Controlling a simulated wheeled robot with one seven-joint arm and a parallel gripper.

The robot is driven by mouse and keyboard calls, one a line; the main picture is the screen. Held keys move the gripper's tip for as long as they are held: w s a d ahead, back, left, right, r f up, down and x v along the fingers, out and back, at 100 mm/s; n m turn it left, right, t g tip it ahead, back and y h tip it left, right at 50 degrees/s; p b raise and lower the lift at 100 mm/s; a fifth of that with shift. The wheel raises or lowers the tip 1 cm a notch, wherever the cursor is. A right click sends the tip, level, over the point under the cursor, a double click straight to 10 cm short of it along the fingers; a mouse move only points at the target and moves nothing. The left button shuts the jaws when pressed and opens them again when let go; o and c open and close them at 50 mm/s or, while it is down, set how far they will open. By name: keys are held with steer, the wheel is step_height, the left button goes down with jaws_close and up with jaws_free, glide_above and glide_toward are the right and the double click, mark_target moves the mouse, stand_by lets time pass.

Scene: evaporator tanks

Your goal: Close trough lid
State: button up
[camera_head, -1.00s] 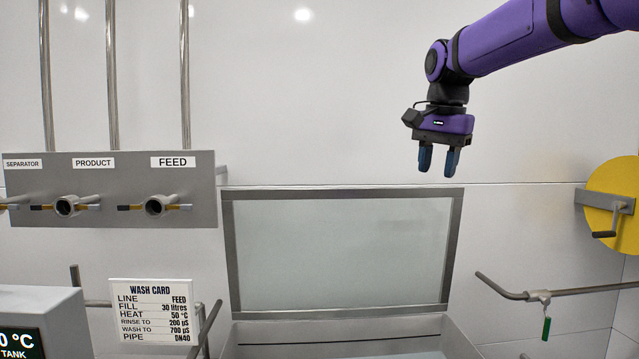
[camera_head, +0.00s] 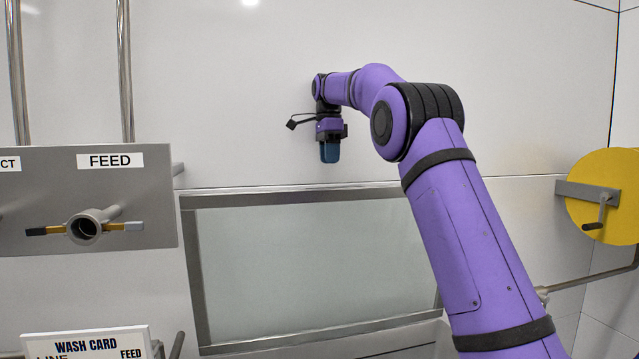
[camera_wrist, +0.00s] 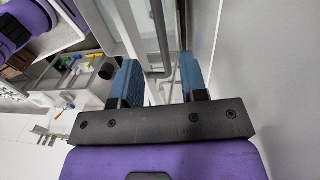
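The trough lid (camera_head: 300,270) is a glass pane in a grey metal frame. It stands raised, leaning back near the wall. The trough (camera_head: 400,343) shows only partly below it, with my arm covering its right side. My gripper (camera_head: 329,152) points down above the lid's top edge and appears apart from it. In the wrist view my gripper (camera_wrist: 160,78) has its two blue fingers spread with a gap between them. A pane and grey frame bar, apparently the lid (camera_wrist: 160,35), show beyond that gap. I cannot tell how deep the lid lies behind the fingers.
A grey panel with the FEED pipe port (camera_head: 84,228) is on the left wall. A wash card (camera_head: 88,342) stands below it. A yellow disc with a crank (camera_head: 605,200) is at the right. The wall behind the lid is close to my gripper.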

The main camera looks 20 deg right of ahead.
steer(key=shift+s+f, duration=0.15)
steer(key=shift+f, duration=1.75)
steer(key=shift+s+f, duration=0.15)
steer(key=shift+f, duration=1.7)
jaws_close()
